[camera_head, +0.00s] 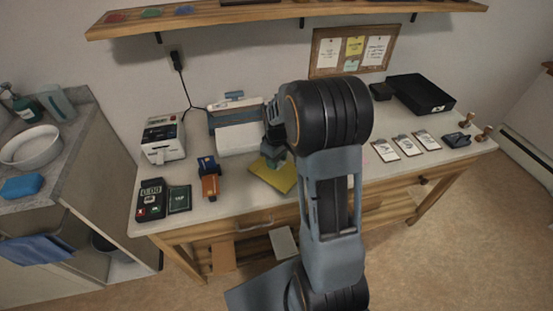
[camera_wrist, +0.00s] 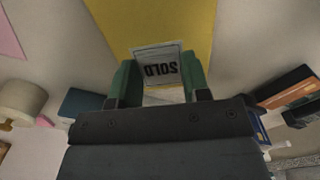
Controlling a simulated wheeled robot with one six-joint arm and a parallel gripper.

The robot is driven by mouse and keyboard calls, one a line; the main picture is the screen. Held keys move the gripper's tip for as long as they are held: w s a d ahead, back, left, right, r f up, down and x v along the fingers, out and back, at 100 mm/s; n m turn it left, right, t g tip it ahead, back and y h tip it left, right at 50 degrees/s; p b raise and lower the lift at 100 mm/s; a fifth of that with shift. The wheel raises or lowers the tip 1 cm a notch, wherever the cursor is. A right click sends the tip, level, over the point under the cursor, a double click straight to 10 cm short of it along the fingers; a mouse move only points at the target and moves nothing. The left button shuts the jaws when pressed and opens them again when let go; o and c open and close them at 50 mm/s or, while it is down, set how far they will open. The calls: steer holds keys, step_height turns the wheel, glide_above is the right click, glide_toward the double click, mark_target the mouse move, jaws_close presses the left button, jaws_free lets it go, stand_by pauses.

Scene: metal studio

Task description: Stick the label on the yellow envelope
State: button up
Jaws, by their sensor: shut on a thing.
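The yellow envelope (camera_head: 272,176) lies flat on the table near its front edge, partly covered by my arm in the head view. It also fills the upper middle of the wrist view (camera_wrist: 175,22). My gripper (camera_wrist: 162,75) is just over the envelope, with its green fingers shut on a white label (camera_wrist: 160,66) printed "SOLD". The label shows between and beyond the fingertips, in front of the envelope's near part. I cannot tell whether it touches the envelope. In the head view my gripper (camera_head: 275,160) is mostly hidden behind my arm.
A label printer (camera_head: 162,138) stands at the back left. A printer-like machine (camera_head: 238,130) stands behind the envelope. Several cards (camera_head: 406,146) and a black box (camera_head: 420,94) are at right.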

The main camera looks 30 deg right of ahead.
steer(key=shift+f+b, duration=0.95)
steer(key=shift+f, duration=0.5)
steer(key=o, duration=1)
steer(key=shift+c, duration=0.2)
step_height(320, 180, up, 14)
steer(key=p, duration=0.1)
steer(key=shift+f, duration=0.1)
jaws_close()
stand_by(0.6)
